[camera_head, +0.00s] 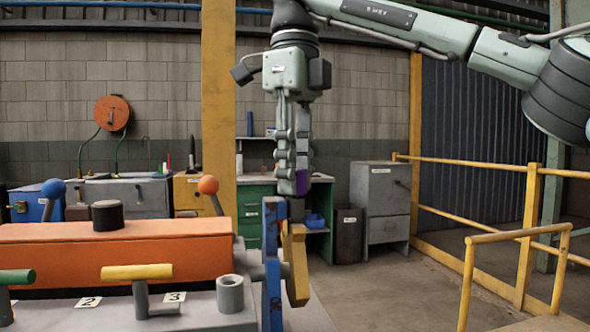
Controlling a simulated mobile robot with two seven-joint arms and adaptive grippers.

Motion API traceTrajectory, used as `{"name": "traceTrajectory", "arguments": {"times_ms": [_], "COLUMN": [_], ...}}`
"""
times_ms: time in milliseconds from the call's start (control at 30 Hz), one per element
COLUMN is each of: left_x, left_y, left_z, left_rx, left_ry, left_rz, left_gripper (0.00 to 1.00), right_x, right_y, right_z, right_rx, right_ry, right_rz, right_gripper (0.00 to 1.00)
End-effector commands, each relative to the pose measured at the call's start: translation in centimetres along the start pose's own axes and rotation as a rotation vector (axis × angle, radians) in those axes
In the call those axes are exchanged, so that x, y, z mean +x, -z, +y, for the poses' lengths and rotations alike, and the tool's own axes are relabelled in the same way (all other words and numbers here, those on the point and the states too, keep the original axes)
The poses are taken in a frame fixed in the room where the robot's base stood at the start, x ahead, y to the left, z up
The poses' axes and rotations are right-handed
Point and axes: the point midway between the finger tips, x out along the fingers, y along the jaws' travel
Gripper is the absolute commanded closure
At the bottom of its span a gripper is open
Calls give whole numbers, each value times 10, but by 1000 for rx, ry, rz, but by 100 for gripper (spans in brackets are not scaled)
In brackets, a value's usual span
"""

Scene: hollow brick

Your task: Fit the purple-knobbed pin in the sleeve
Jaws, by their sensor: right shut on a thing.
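The purple-knobbed pin shows as a purple knob (302,184) between the fingertips of my right gripper (294,182). The gripper points straight down and is shut on the knob. A short grey length shows below the fingertips, behind or at the top of the blue and yellow upright plates; I cannot tell whether it touches them. A grey hollow sleeve (230,293) with an open top stands upright at the front, left of the blue plate and lower than the gripper. The pin is apart from this sleeve. My left gripper is not in view.
A blue plate (272,262) and a yellow plate (296,265) stand under my right gripper. An orange block (120,254), a yellow T-handle (137,272), a green handle (17,277) and an orange-knobbed lever (208,186) lie left. Yellow railings (500,235) stand at right.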

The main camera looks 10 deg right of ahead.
Motion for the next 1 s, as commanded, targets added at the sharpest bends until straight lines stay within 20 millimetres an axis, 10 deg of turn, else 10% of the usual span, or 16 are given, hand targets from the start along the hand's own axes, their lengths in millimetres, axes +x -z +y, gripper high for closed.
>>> {"name": "traceTrajectory", "arguments": {"times_ms": [67,100,267,600,1000], "left_x": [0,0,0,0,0], "left_y": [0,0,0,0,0], "left_z": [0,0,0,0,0], "left_rx": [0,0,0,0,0], "left_ry": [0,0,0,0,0], "left_rz": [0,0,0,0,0], "left_gripper": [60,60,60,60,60], "right_x": [0,0,0,-4,-57], "right_y": [0,0,0,0,0], "right_z": [0,0,0,0,0], "right_rx": [0,0,0,1,4], "right_ry": [0,0,0,1,4], "right_rz": [0,0,0,-1,3], "right_gripper": [100,69,50,50,50]}}
